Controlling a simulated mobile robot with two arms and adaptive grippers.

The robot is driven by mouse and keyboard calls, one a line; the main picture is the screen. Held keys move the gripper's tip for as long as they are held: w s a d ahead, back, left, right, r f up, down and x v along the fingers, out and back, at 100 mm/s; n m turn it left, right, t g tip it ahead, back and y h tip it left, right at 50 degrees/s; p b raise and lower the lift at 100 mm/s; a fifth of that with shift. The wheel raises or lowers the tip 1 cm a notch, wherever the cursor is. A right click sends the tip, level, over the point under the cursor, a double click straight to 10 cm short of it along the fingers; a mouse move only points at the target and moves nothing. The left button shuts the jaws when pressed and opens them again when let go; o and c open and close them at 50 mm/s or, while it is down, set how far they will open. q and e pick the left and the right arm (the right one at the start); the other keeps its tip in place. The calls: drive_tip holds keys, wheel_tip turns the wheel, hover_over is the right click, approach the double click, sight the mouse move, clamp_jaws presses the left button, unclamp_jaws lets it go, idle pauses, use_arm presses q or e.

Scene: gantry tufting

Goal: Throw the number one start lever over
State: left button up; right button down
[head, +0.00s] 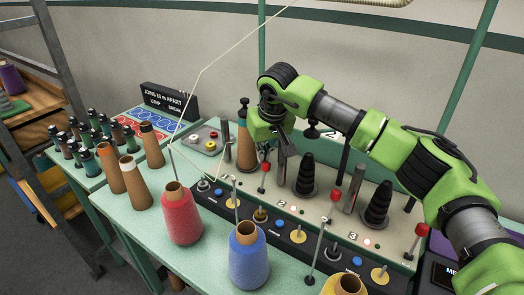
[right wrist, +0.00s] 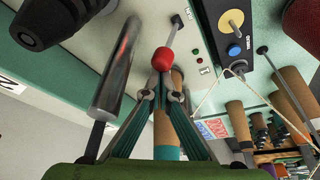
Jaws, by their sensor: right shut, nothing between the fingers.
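The number one start lever is a thin rod with a red knob (head: 265,167), standing near upright on the pale machine panel (head: 318,208). In the right wrist view its red knob (right wrist: 163,59) shows just beyond the fingertips. My right gripper (head: 286,150) is above the panel, near this lever. In the wrist view its fingers (right wrist: 160,95) are shut and empty, with the knob in front of them; I cannot tell whether they touch it. My left gripper is not in view.
Two more red-knobbed levers (head: 336,195) (head: 421,230) stand to the right. A chrome post (right wrist: 117,70), black cones (head: 305,175) and a brown cone (head: 246,150) stand close around the gripper. Red (head: 182,218) and blue (head: 249,260) thread cones stand in front.

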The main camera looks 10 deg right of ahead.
idle(0.4)
drive_tip(key=shift+s+a+r+b, duration=0.1)
drive_tip(key=shift+s+a+b, duration=0.15)
drive_tip(key=shift+b, duration=0.15)
